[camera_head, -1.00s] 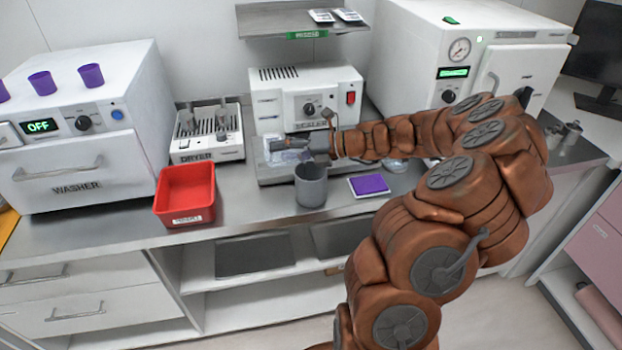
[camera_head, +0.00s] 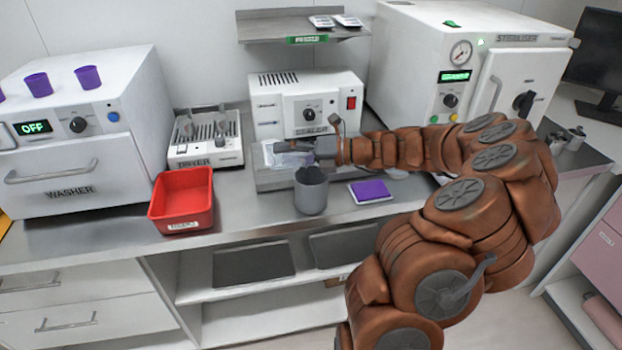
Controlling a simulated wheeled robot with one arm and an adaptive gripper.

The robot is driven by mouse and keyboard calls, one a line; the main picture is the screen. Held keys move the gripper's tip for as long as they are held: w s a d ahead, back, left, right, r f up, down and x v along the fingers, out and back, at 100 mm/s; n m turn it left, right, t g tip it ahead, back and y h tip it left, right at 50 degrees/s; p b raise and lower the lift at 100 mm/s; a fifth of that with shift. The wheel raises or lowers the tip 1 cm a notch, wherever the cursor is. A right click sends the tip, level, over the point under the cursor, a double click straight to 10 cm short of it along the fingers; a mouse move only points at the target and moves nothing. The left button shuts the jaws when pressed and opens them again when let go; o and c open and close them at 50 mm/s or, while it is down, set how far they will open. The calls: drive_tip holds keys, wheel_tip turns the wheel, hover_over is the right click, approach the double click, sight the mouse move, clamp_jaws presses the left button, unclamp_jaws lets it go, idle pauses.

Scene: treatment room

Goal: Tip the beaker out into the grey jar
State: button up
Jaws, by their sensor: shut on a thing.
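The grey jar (camera_head: 311,197) stands upright on the steel counter, in front of the sealer. My gripper (camera_head: 303,148) is just above and behind the jar, its fingers pointing left. It is shut on what looks like the clear beaker (camera_head: 284,157), which shows as a pale, glassy shape at the fingertips. The beaker's outline, tilt and contents are hard to make out against the bright sealer base. A dark grey shape shows at the jar's mouth; I cannot tell whether it is the inside wall or something in it.
A red tray (camera_head: 183,226) stands left of the jar and a purple pad (camera_head: 370,190) lies to its right. The sealer (camera_head: 283,118) is behind, with the dryer (camera_head: 186,158) and washer (camera_head: 70,165) to the left and the steriliser (camera_head: 480,60) to the right.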

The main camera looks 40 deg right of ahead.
drive_tip(key=shift+b, duration=0.8)
drive_tip(key=shift+w+r+t+y, duration=0.1)
drive_tip(key=shift+r+t+y, duration=0.1)
drive_tip(key=shift+t+y, duration=0.1)
drive_tip(key=shift+r+t+y+p, duration=0.2)
drive_tip(key=shift+t+y+p, duration=0.2)
drive_tip(key=shift+p, duration=0.45)
drive_tip(key=shift+d+r, duration=0.1)
drive_tip(key=shift+d+r+t+y+p, duration=0.15)
drive_tip(key=shift+r+t+y+p, duration=0.35)
drive_tip(key=shift+p, duration=0.5)
drive_tip(key=shift+r, duration=0.15)
drive_tip(key=shift+r+m+y+p, duration=0.25)
drive_tip(key=shift+m+y+p, duration=0.05)
drive_tip(key=shift+p, duration=0.05)
